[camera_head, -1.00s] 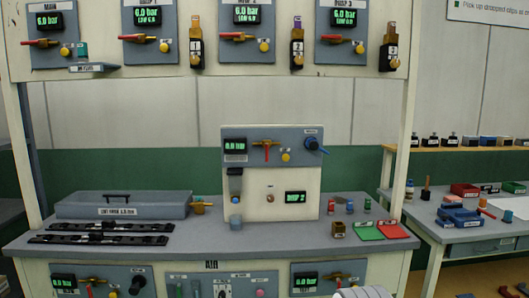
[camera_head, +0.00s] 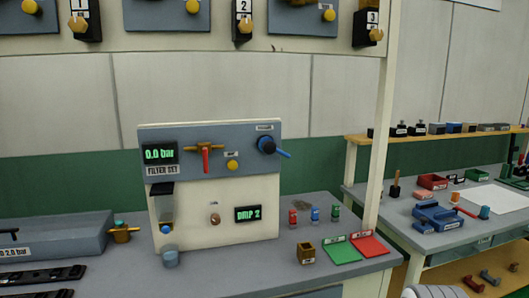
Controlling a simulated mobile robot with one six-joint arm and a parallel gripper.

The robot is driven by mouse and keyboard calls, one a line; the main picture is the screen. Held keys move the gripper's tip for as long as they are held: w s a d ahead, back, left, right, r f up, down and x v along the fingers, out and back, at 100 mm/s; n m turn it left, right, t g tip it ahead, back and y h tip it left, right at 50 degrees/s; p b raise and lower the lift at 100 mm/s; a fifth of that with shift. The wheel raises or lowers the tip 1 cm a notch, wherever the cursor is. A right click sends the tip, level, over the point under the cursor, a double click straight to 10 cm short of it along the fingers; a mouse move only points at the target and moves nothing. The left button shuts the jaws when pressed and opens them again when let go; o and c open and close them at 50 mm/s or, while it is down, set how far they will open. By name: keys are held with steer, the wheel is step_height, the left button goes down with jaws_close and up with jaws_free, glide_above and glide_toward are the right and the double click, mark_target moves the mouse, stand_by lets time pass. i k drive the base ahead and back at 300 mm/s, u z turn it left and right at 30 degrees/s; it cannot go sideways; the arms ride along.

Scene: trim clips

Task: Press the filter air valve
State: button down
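The filter unit (camera_head: 200,236) stands upright on the bench, with a grey panel across its top. Its green display (camera_head: 160,154) reads 0.0 bar above a FILTER SET label. Right of the display is a brass valve (camera_head: 204,148) with a red lever (camera_head: 206,162) hanging down. I cannot tell which part is the air valve itself, as the small labels are unreadable.
A small display (camera_head: 248,213) reads DRIP 2. A grey cup (camera_head: 170,258) stands at the unit's front. Green (camera_head: 342,252) and red (camera_head: 369,246) trays and a brown box (camera_head: 306,253) lie right. A grey case (camera_head: 50,240) lies left. A post (camera_head: 378,150) rises right of the unit.

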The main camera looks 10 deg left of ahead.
mark_target(206, 164)
steer(key=u, duration=0.15)
steer(key=i, duration=0.95)
steer(key=u, duration=0.7)
